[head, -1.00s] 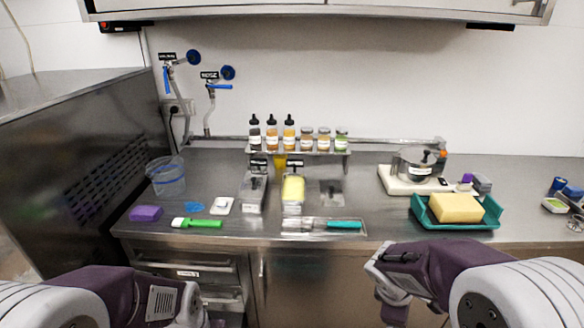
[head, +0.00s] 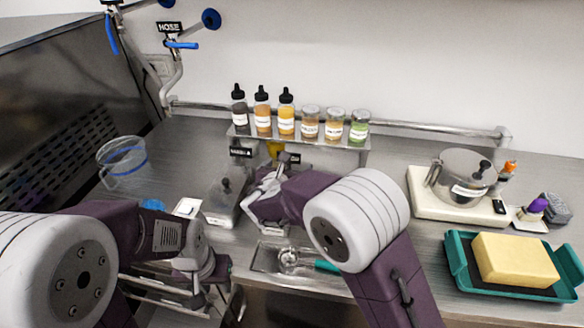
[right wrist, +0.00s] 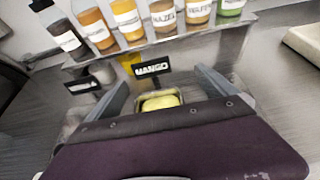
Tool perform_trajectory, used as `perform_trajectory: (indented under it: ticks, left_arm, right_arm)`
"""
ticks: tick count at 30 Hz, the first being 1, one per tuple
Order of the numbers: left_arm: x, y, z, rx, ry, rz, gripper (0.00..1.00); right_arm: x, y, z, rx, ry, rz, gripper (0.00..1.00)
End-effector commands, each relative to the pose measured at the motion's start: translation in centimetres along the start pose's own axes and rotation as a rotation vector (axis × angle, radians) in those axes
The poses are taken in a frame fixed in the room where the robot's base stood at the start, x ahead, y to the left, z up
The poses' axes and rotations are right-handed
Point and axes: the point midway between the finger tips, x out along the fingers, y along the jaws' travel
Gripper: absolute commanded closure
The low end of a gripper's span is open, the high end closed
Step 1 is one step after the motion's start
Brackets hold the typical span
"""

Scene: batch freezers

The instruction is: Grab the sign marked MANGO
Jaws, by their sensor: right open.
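The MANGO sign (right wrist: 153,69) is a small black tag with white letters, standing upright behind a pan of yellow ice cream (right wrist: 160,102) in the right wrist view. In the head view the sign (head: 294,158) is small and partly hidden by my right gripper (head: 266,190). In the right wrist view my right gripper (right wrist: 162,84) is open and empty, its fingers spread to either side of the pan, with the sign between and just beyond them. My left gripper (head: 205,265) is low at the counter's front edge, away from the sign; its fingers are unclear.
A second black sign (head: 241,152) stands to the left, above a lidded pan (head: 224,200). A shelf (head: 345,152) of bottles and jars is just behind. A scoop with a teal handle (head: 326,267) lies in front; a teal tray (head: 460,265) is right.

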Motion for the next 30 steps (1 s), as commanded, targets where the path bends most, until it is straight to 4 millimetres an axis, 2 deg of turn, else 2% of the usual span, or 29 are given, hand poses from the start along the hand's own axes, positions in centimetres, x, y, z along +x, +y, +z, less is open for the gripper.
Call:
perform_trajectory:
  ticks: [2,6,12,19,25,30]
  left_arm:
    - [0.0,0.0,0.0,0.000,0.000,0.000,0.64]
    - [-0.1,0.0,0.0,0.000,0.000,0.000,0.64]
    - [-0.5,0.0,0.0,0.000,0.000,0.000,0.64]
    - [-0.7,0.0,-0.1,0.000,0.000,0.000,0.64]
    - [-1.5,0.0,-0.1,0.000,0.000,0.000,0.64]
    - [-1.6,0.0,-0.1,0.000,0.000,0.000,0.64]
  right_arm:
    - [-0.5,0.9,-0.4,-0.010,0.002,0.018,0.04]
    - [-0.5,1.1,-0.5,-0.011,0.003,0.022,0.04]
    - [2.5,1.1,-0.5,-0.011,0.003,0.020,0.04]
    - [3.8,1.2,-0.7,-0.010,0.004,0.020,0.04]
    - [7.4,1.4,-1.2,-0.009,0.003,0.018,0.04]
    - [8.5,1.5,-1.3,-0.009,0.003,0.021,0.04]
